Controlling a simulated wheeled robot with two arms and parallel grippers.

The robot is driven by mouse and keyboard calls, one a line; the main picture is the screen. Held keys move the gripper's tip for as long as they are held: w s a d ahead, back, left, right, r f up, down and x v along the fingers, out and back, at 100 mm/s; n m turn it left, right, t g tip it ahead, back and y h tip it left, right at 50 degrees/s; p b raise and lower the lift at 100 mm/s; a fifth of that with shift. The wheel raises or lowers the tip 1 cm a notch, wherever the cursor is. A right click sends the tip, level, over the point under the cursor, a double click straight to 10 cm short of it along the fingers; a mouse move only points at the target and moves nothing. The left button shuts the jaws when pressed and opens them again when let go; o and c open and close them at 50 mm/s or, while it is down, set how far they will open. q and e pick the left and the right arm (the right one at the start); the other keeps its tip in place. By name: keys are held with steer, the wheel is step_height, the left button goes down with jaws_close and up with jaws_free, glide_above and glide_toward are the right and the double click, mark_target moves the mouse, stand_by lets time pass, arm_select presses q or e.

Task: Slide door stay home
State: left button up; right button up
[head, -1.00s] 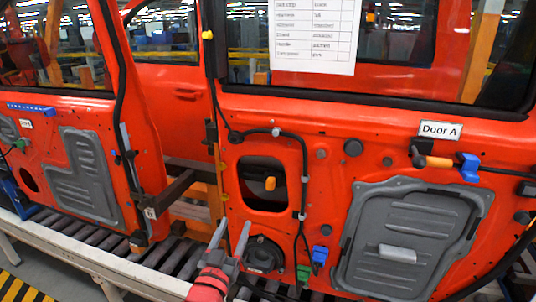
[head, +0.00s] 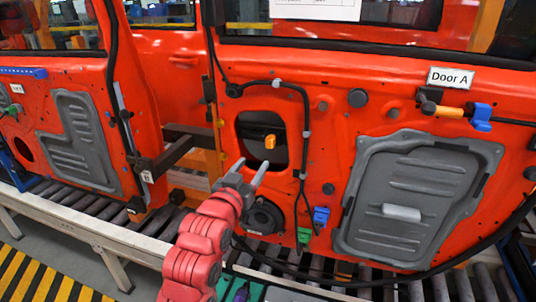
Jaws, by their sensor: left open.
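The orange door labelled Door A (head: 340,110) fills the middle and right. A small orange-yellow tab (head: 270,141) shows in its dark oval opening; I cannot tell if this is the door stay. Orange-yellow parts (head: 212,162) also sit at the door's left edge, by a dark bar. My left gripper (head: 250,172) has its two grey fingers apart and empty. In the picture its tips lie at the lower edge of the opening, just below the tab; whether they touch the door is unclear. My right gripper is out of view.
A grey panel (head: 415,200) and a black speaker (head: 263,217) are on the door, with a black cable hanging beside the opening. A second orange door (head: 80,90) stands at left. A roller conveyor (head: 60,203) runs below; yellow-black floor stripes lie at lower left.

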mark_target(268, 139)
arm_select(q)
steer(key=x, duration=0.4)
steer(key=p+x, duration=0.1)
steer(key=x, duration=0.3)
steer(key=p+x, duration=0.1)
steer(key=x, duration=0.3)
steer(key=shift+w+d+r, duration=0.1)
steer(key=shift+w+r, duration=0.1)
steer(key=shift+r, duration=0.05)
steer(key=shift+w+d+f, duration=0.1)
steer(key=shift+w, duration=0.25)
jaws_close()
stand_by(0.6)
